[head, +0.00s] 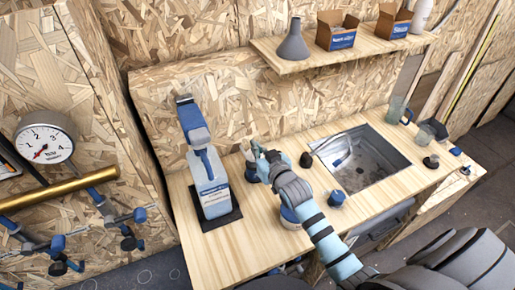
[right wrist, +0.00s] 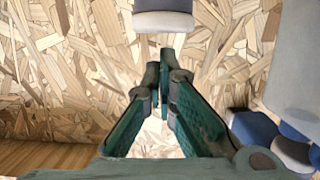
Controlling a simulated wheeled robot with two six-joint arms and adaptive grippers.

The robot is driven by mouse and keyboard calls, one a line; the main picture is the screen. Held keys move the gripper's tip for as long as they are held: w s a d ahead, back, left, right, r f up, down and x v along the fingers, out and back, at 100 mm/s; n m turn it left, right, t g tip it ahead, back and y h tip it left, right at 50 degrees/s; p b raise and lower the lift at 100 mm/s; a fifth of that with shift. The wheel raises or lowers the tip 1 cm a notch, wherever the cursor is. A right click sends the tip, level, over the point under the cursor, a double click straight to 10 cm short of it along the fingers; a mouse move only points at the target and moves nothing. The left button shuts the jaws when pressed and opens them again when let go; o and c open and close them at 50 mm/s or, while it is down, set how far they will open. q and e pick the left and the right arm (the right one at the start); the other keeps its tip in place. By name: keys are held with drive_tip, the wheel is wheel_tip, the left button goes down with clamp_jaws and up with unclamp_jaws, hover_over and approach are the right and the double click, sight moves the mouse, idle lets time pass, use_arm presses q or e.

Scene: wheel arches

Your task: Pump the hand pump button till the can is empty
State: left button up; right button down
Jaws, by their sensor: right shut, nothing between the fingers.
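I cannot tell for sure whether this is the task's can and pump. My right gripper (head: 257,148) is shut and empty, right of the bottle's top and apart from it. In the right wrist view the closed fingertips (right wrist: 166,58) point at the chipboard wall, below a white cylinder (right wrist: 164,14) with a dark end. My left gripper is out of view.
My right arm partly hides a white and blue jar (head: 290,217). A metal sink (head: 365,165) is set in the bench at right. A shelf (head: 345,55) above holds a grey flask and small boxes. A gauge (head: 45,142) hangs at left above a brass pipe (head: 65,187).

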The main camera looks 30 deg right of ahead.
drive_tip(key=shift+s+f+b, duration=0.1)
drive_tip(key=shift+f+b, duration=1.4)
drive_tip(key=shift+f, duration=0.7)
drive_tip(key=shift+r+p, duration=0.5)
drive_tip(key=shift+p, duration=0.05)
wheel_tip(320, 180, up, 3)
drive_tip(key=shift+r+p, duration=0.1)
drive_tip(key=shift+p, duration=1.05)
drive_tip(key=shift+r, duration=0.2)
wheel_tip(320, 180, up, 6)
